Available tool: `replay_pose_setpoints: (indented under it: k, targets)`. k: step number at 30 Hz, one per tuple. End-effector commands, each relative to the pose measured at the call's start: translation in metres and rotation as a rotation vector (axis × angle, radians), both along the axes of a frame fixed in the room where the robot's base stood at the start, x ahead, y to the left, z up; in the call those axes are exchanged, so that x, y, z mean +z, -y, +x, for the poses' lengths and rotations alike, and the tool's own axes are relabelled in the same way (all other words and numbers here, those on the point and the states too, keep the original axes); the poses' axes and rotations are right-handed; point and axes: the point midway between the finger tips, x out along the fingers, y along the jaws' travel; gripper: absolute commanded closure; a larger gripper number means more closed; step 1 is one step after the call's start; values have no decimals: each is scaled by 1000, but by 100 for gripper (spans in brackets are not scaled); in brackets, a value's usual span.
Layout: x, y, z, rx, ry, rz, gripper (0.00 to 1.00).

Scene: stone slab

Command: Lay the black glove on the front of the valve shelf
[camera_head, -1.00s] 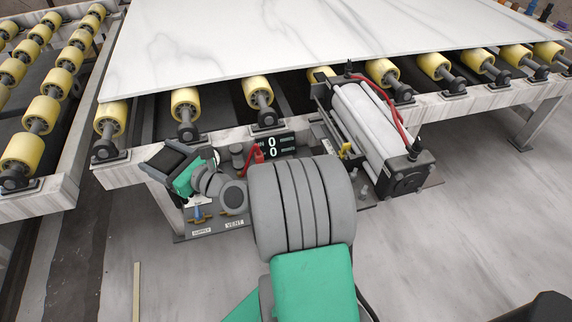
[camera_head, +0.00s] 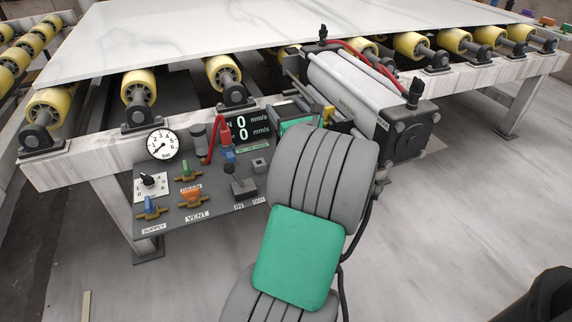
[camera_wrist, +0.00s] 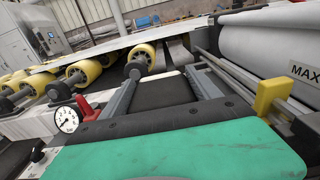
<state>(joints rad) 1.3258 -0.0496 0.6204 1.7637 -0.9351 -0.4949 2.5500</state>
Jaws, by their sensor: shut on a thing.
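In the wrist view, my gripper (camera_wrist: 163,92) has its two grey fingers on either side of a dark, flat thing (camera_wrist: 160,93), which looks like the black glove. Its full outline is hard to make out. In the head view my grey and green wrist covers most of the gripper, and the glove cannot be made out there. The valve shelf (camera_head: 215,182) is a dark grey plate on the front of the roller frame. It carries blue, orange and green valves, a black knob and a lever. The gripper is at the right of the shelf, near the cylinder.
A pressure gauge (camera_head: 163,144) and a speed display (camera_head: 248,127) stand behind the shelf. The marble slab (camera_head: 230,40) lies on yellow rollers behind.

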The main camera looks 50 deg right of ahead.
Motion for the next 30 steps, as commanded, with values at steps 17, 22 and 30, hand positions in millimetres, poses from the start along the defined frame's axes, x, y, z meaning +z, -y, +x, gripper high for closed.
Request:
replay_pose_setpoints:
  k: [17,22,30]
  targets:
    - [-89,-1,1,2,-1,1,69]
    - [-90,-1,1,2,-1,2,69]
    - [-92,-2,1,3,-1,1,13]
